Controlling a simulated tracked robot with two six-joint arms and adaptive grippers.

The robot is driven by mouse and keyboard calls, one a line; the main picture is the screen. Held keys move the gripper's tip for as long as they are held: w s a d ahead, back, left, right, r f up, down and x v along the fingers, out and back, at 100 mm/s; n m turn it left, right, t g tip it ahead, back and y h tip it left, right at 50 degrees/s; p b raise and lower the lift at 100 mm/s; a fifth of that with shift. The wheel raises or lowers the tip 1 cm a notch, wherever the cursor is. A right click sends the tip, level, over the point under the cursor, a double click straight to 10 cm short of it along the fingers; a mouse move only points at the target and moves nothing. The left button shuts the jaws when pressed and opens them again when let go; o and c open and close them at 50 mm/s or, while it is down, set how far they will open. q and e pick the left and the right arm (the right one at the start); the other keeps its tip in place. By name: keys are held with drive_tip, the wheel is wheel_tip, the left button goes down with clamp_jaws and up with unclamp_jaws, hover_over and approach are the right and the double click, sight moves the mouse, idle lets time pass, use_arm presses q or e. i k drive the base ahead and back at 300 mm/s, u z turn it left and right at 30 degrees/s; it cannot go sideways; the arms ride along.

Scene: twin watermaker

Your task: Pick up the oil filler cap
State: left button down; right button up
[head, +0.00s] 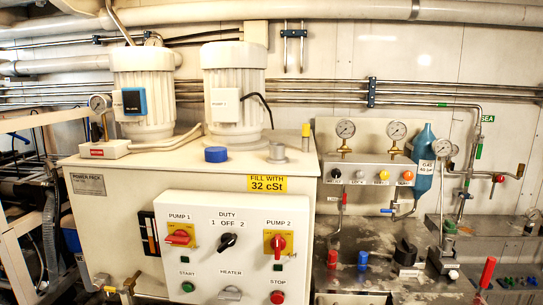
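A round blue cap (215,154), which looks like the oil filler cap, sits on the top of the cream power pack tank (120,172), near its front edge. To its right, a short grey metal filler neck or fitting (277,152) stands on the same tank top, apart from the blue cap. I cannot tell whether this fitting is open at the top. A yellow label reading "FILL WITH 32 cSt" (268,184) is on the tank front below the fitting. Neither of my grippers is in view.
Two white pump motors (235,95) stand behind the cap. A small thing with a yellow top (305,135) stands at the tank's right rear. A control box (232,240) with switches protrudes below. Gauges (345,129) and valves are to the right. Space above the cap's front is clear.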

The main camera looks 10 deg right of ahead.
sight(216, 154)
drive_tip(key=z, duration=2)
drive_tip(key=i, duration=0.1)
drive_tip(key=u, duration=3.3)
drive_tip(key=k, duration=1.2)
drive_tip(key=z, duration=0.55)
drive_tip(key=i, duration=1)
